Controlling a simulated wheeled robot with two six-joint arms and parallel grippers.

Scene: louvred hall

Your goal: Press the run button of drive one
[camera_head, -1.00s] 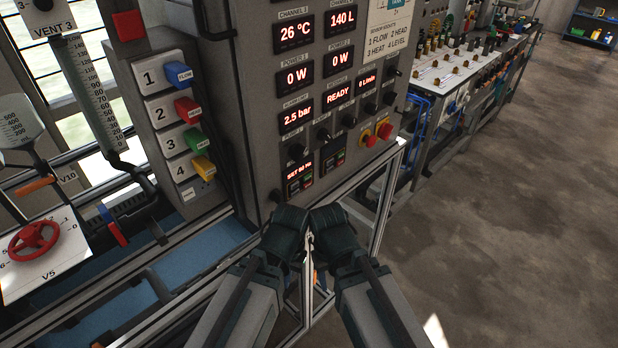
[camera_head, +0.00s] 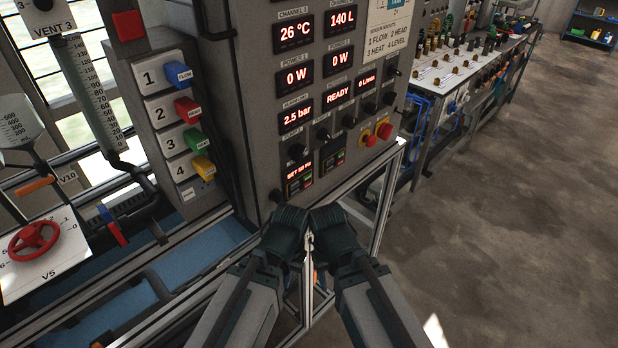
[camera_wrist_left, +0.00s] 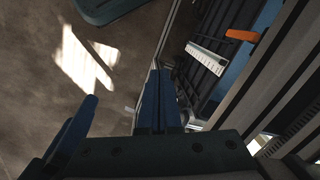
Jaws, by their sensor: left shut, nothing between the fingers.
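The left drive unit (camera_head: 299,178) is low on the grey panel, with a lit red display reading about "SET 50 Hz" and small coloured buttons below it. The buttons are too small to read; I take this unit for drive one. A second, similar drive unit (camera_head: 332,155) is to its right. My left gripper (camera_head: 285,230) is below the left unit, apart from it in the picture. In the left wrist view its blue fingers (camera_wrist_left: 158,80) are together and empty. My right gripper (camera_head: 336,230) is beside it, its fingertips hidden in the head view.
Red displays, black knobs and a red stop button (camera_head: 384,131) on yellow are above and right of the drives. Numbered coloured switches (camera_head: 185,108) are left. A red valve wheel (camera_head: 33,240) is far left. Open floor (camera_head: 500,230) lies right.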

